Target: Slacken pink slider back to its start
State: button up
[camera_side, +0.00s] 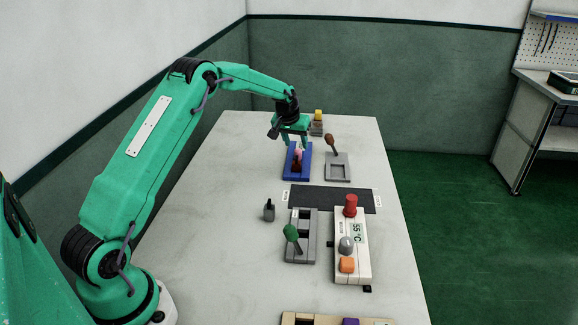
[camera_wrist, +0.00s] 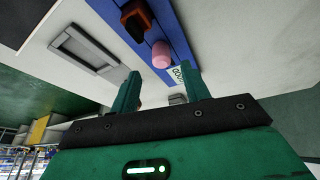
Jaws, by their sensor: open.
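The pink slider (camera_wrist: 161,54) is a rounded pink knob on a long blue base (camera_wrist: 182,36), seen just beyond my fingertips in the wrist view. In the side view the pink slider (camera_side: 299,152) shows small on the blue base (camera_side: 290,174), partly covered by my gripper. My gripper (camera_wrist: 160,76) is open, its two green fingers apart and pointing at the knob with nothing between them. In the side view my gripper (camera_side: 296,141) is over the far part of the blue base. I cannot tell whether a finger touches the knob.
A dark brown-red piece (camera_wrist: 136,18) sits on the blue base near the knob. A grey framed fixture with a brown handle (camera_side: 337,165) stands close on the right. A yellow-topped block (camera_side: 317,121) stands behind. A dark mat (camera_side: 330,198) and a white panel (camera_side: 352,262) lie nearer.

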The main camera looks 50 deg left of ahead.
jog(key=shift+v, duration=1.4)
jog(key=s+d+r+m, duration=0.3)
jog(key=s+d+r, duration=1.2)
jog(key=s+r, duration=0.15)
jog(key=s+d+m, duration=0.1)
jog(key=s+d, duration=0.3)
jog(key=s, duration=0.7)
jog(key=s+d+f+m+t+h, duration=0.1)
jog(key=s+d, duration=0.3)
jog(key=s, duration=0.7)
jog(key=shift+d+f+m+h, duration=0.15)
jog(key=shift+f+m+h, duration=0.15)
jog(key=shift+m, duration=0.1)
jog(key=shift+s, duration=0.15)
